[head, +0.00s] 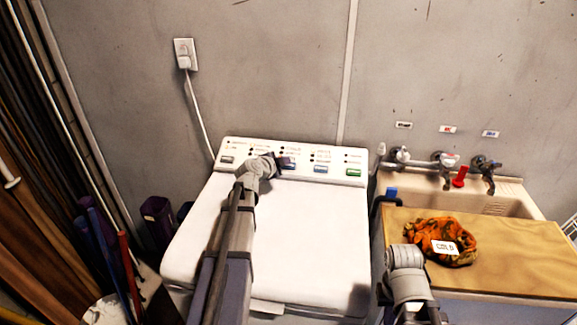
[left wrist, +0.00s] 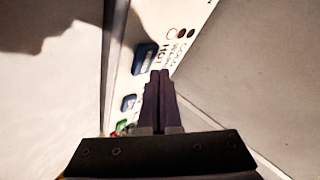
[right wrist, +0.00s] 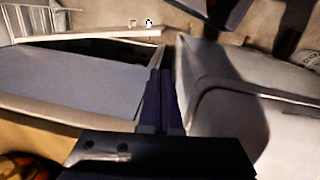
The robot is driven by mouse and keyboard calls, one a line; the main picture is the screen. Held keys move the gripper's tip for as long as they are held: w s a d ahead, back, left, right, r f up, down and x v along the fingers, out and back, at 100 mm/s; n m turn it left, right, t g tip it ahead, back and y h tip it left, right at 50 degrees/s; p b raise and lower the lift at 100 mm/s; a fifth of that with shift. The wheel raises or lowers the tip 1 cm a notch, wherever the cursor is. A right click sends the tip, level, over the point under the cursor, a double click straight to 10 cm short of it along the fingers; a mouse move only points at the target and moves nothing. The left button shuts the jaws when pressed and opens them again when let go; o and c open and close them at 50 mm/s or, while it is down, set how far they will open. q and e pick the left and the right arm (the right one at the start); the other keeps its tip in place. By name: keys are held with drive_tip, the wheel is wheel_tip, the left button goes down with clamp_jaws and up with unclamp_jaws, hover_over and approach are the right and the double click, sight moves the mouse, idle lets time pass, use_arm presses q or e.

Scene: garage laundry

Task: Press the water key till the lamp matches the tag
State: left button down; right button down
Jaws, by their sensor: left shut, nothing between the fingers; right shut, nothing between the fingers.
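The washer's control panel (head: 337,171) carries a row of keys with lamps above. A white tag reading COLD (head: 445,247) lies on an orange patterned cloth bundle (head: 425,233). My left gripper (head: 283,162) is shut and empty at a blue key (head: 288,167). The left wrist view shows its fingertips (left wrist: 160,72) close beside a blue key (left wrist: 145,57); contact cannot be told. Beside it are three lamps; the one with a bright, red-ringed face (left wrist: 171,34) seems nearest the word HOT, and the other two are dark. My right gripper (right wrist: 160,75) is shut and empty, low near the counter.
The white washer lid (head: 310,225) is clear apart from my left arm over it. A wooden board (head: 520,250) covers the front of the sink (head: 510,205) at right. Taps (head: 445,160) with small wall labels stand behind. A wall plug (head: 184,58) has a hanging cord.

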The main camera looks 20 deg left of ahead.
use_arm(q)
drive_tip(key=shift+f, duration=0.1)
idle(0.7)
drive_tip(key=shift+w+f+b, duration=0.2)
drive_tip(key=shift+f+b, duration=0.1)
drive_tip(key=shift+b, duration=0.1)
drive_tip(key=shift+w+a+f+b, duration=0.1)
drive_tip(key=shift+w+f+b, duration=0.05)
drive_tip(key=shift+f+b, duration=0.4)
idle(1.2)
drive_tip(key=shift+r, duration=0.1)
drive_tip(key=shift+r+p, duration=0.5)
drive_tip(key=shift+p, duration=0.1)
drive_tip(key=shift+s+r+p, duration=0.25)
drive_tip(key=shift+r+p, duration=0.05)
drive_tip(key=r+p, duration=0.1)
drive_tip(key=s+r+p, duration=0.1)
drive_tip(key=r+p, duration=0.1)
drive_tip(key=s+r+p, duration=0.1)
drive_tip(key=shift+d+r+p, duration=0.3)
drive_tip(key=shift+r, duration=0.05)
